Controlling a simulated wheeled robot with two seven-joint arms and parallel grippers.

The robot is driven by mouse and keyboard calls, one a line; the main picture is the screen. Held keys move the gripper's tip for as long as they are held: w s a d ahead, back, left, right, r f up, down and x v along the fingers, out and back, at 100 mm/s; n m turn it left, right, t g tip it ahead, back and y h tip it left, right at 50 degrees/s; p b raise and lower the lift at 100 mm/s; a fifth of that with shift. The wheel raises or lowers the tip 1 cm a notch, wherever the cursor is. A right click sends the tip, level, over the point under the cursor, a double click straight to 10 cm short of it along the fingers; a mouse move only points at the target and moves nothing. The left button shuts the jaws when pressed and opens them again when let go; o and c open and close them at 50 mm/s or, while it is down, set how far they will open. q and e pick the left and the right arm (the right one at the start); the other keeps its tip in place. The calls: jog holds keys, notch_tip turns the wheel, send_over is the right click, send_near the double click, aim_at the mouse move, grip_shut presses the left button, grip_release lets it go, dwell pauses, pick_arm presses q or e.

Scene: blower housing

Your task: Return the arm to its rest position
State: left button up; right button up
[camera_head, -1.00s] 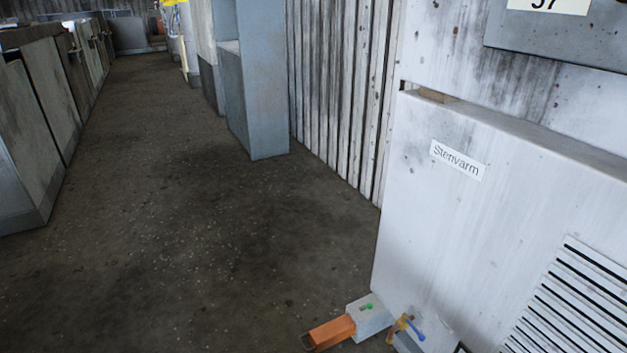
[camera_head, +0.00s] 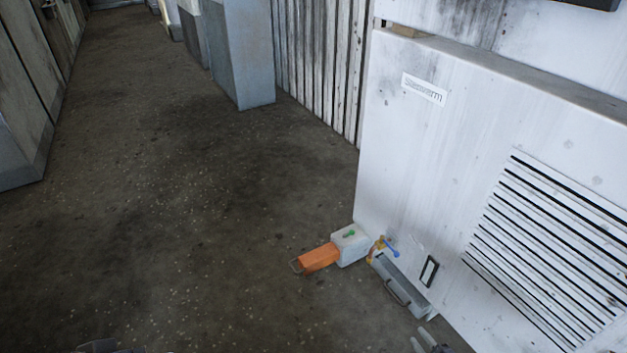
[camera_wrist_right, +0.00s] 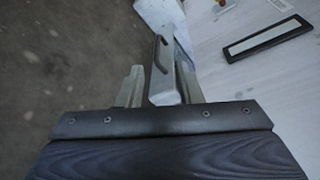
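My right gripper (camera_head: 428,342) shows at the bottom edge of the head view, in front of the white housing. In the right wrist view (camera_wrist_right: 158,88) its two fingers stand apart with nothing clearly held between them. A grey metal piece with a dark handle (camera_wrist_right: 161,56) shows beyond and between the fingers. In the head view this grey piece (camera_head: 404,287) sits low against the housing, apart from the gripper. At the bottom left edge, a dark part of mine (camera_head: 105,346) just shows, probably my left arm; its fingers cannot be made out.
The white housing (camera_head: 440,160) with a louvred vent (camera_head: 550,250) fills the right. Dark floor (camera_head: 180,220) lies open at left.

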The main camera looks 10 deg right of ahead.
jog(key=w+a+r+n+g+y, duration=0.2)
jog(key=a+r+n+g+y, duration=0.15)
jog(key=r, duration=0.75)
jog(key=w+a+r+n+g+y, duration=0.25)
jog(key=r+n, duration=0.25)
jog(key=r, duration=0.5)
jog(key=w+a+r+n+g+y, duration=0.1)
jog(key=a+r+n+g+y, duration=0.2)
jog(key=r, duration=0.8)
jog(key=s+a+r+n+g+h, duration=0.2)
jog(key=s+a+r+n, duration=0.15)
jog(key=r, duration=0.25)
jog(key=s+a+r+n+g+h, duration=0.1)
jog(key=s+a+r+n+h, duration=0.1)
jog(key=s+a+r, duration=0.4)
jog(key=s+r+n+t+h, duration=0.25)
jog(key=s+r+h, duration=0.25)
jog(key=s, duration=0.8)
notch_tip(320, 180, up, 36)
jog(key=p, duration=3.6)
